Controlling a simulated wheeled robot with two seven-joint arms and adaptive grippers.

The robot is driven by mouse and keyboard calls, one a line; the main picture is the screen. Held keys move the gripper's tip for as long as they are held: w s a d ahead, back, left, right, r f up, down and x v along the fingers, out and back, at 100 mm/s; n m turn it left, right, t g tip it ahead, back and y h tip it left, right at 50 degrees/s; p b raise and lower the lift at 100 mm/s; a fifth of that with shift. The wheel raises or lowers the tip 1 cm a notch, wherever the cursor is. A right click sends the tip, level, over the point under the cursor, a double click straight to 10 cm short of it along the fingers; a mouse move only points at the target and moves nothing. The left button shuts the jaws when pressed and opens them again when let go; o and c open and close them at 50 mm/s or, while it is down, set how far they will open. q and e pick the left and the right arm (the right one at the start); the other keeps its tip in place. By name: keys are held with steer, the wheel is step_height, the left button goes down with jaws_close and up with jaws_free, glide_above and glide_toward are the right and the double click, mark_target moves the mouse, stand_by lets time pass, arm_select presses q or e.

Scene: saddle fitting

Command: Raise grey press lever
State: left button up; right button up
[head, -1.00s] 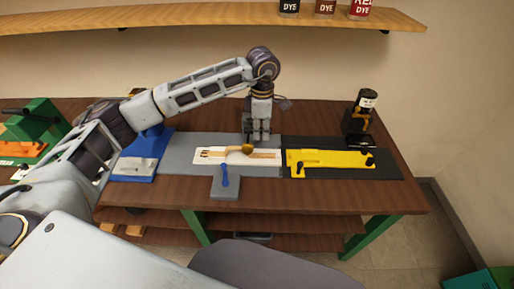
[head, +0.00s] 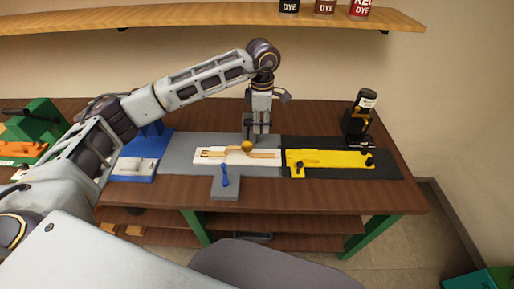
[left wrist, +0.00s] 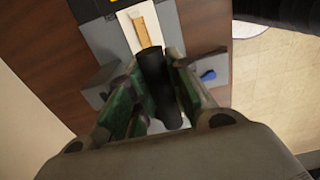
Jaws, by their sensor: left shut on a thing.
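My left gripper (head: 259,136) is over the back of the grey fixture plate (head: 180,146) in the head view. In the left wrist view its green-padded fingers (left wrist: 157,88) are shut on a thick black handle (left wrist: 155,75), which I take for the grey press lever's grip. In the head view the fingers hide most of the lever. A grey press block stands beside the handle in the left wrist view (left wrist: 97,88). A white strip (head: 205,157) with a tan strap (head: 262,155) lies on the plate in front of the gripper. My right gripper is out of view.
A small blue lever (head: 225,175) stands on a grey block in front. A yellow fixture (head: 325,158) lies on a black mat (head: 390,172) to the right, with a black device (head: 358,120) behind it. Blue (head: 135,165) and green (head: 40,120) fixtures stand at the left.

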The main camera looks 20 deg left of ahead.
arm_select(q)
steer(key=shift+w+a+r, duration=0.1)
steer(key=shift+w+a, duration=0.1)
steer(key=shift+w, duration=0.15)
steer(key=shift+r, duration=0.1)
steer(key=shift+w+a+r, duration=0.1)
steer(key=shift+w+r, duration=0.45)
stand_by(0.5)
steer(key=shift+w+a+r+p, duration=0.15)
steer(key=shift+w+r+p, duration=0.2)
steer(key=shift+r, duration=0.4)
steer(key=shift+o, duration=0.3)
steer(key=shift+w, duration=0.15)
